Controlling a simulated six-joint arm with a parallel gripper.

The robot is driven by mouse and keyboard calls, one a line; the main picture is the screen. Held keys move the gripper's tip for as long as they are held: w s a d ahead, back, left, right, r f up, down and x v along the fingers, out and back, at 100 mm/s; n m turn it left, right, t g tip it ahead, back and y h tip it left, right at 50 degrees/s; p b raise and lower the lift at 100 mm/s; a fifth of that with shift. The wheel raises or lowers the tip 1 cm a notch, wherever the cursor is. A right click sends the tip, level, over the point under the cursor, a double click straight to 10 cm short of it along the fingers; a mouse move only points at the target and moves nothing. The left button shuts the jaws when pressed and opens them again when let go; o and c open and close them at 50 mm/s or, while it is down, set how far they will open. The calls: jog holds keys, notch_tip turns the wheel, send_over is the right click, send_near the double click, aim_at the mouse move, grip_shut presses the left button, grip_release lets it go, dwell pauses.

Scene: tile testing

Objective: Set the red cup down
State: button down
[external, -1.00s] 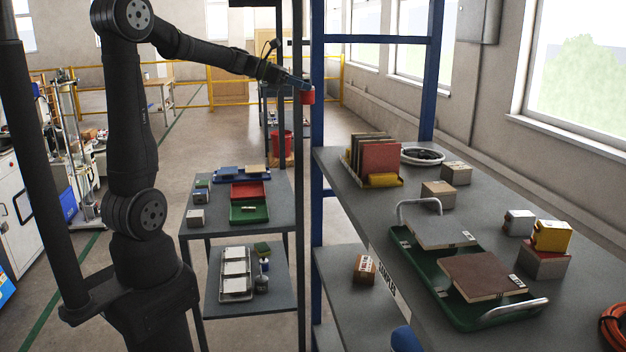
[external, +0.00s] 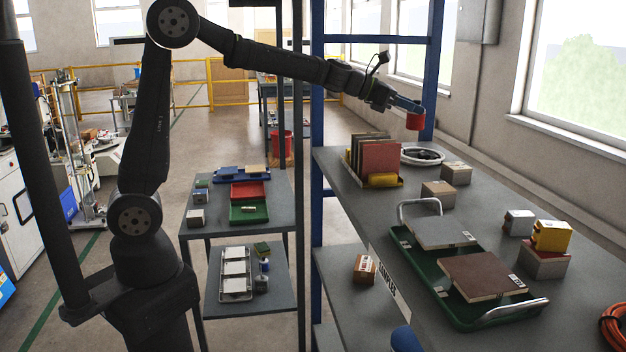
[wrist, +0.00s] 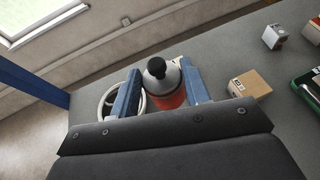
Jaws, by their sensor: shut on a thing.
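The red cup (external: 414,121) is held in the air above the far end of the right-hand grey table (external: 390,218). My gripper (external: 409,106) has blue fingers and is shut on the cup. In the wrist view, the red cup (wrist: 170,100) shows between the two fingers of my gripper (wrist: 160,78). A grey rounded piece with a black knob shows above the red part; I cannot tell whether it belongs to the cup. The cup's underside is hidden in the wrist view.
A white-rimmed round dish (external: 423,157) lies below the cup. A rack of upright tiles (external: 378,160) stands left of it, and cardboard boxes (external: 458,174) stand nearer. A green tray (external: 450,303) with tiles lies further forward. A blue post (external: 432,80) rises behind the cup.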

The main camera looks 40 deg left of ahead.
jog(key=s+d+r+m+g, duration=0.1)
jog(key=s+d, duration=0.7)
jog(key=d, duration=0.4)
jog(key=s+d+r+m+g, duration=0.1)
jog(key=s+d+r, duration=0.1)
jog(key=s+d, duration=0.85)
jog(key=shift+h, duration=0.4)
jog(key=shift+w+d+f, duration=0.25)
jog(key=shift+w+f, duration=2)
jog(key=shift+f, duration=0.5)
jog(key=shift+w+d+f, duration=0.2)
jog(key=shift+w+f, duration=2.05)
jog(key=shift+f, duration=0.45)
jog(key=shift+w+d+f, duration=0.25)
jog(key=shift+w+f, duration=2)
jog(key=shift+f, duration=0.5)
jog(key=c, duration=0.8)
grip_release()
jog(key=shift+f, duration=0.15)
